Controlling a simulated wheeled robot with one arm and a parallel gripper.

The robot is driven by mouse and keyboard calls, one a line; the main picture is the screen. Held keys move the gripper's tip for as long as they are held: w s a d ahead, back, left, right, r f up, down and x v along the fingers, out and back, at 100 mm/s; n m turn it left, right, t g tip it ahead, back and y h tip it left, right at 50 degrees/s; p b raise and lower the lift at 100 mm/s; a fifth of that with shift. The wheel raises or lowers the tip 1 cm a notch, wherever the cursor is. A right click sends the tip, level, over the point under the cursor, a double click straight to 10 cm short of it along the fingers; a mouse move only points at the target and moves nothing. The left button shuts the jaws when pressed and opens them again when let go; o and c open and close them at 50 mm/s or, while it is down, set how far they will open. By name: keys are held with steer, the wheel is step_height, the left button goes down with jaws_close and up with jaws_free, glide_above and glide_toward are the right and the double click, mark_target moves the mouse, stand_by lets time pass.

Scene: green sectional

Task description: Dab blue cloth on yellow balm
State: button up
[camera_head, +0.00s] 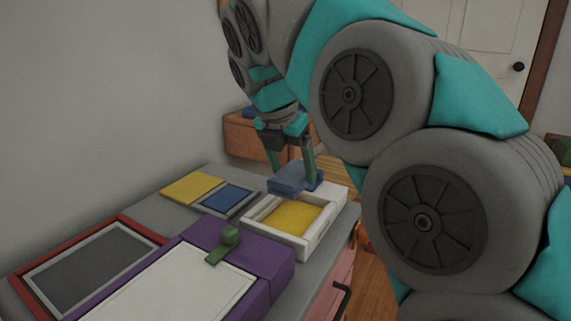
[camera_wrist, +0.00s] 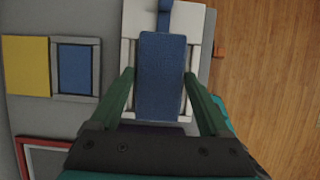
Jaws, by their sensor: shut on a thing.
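The blue cloth (camera_head: 288,181) is a folded block between the fingers of my gripper (camera_head: 293,174), which is shut on it. It is at the far end of an open white tray (camera_head: 296,242). The yellow balm (camera_head: 292,217) lies inside the tray, its near part bare. I cannot tell whether the cloth touches the balm or the rim. In the wrist view the blue cloth (camera_wrist: 162,75) lies between the green fingers of my gripper (camera_wrist: 159,76) and covers most of the white tray (camera_wrist: 129,35), hiding the balm.
A yellow panel (camera_head: 192,187) and a blue inset panel (camera_head: 224,200) sit left of the tray. A purple-framed box (camera_head: 262,262) with a green latch (camera_head: 224,243) and a red-framed panel (camera_head: 95,262) are nearer. Wooden floor (camera_wrist: 265,80) lies beyond the right edge.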

steer(key=shift+f, duration=1.45)
steer(key=shift+f+b, duration=1.45)
steer(key=shift+f, duration=0.5)
steer(key=shift+f, duration=0.5)
steer(key=shift+r, duration=0.1)
step_height(320, 180, up, 3)
steer(key=p, duration=0.3)
steer(key=shift+r, duration=2)
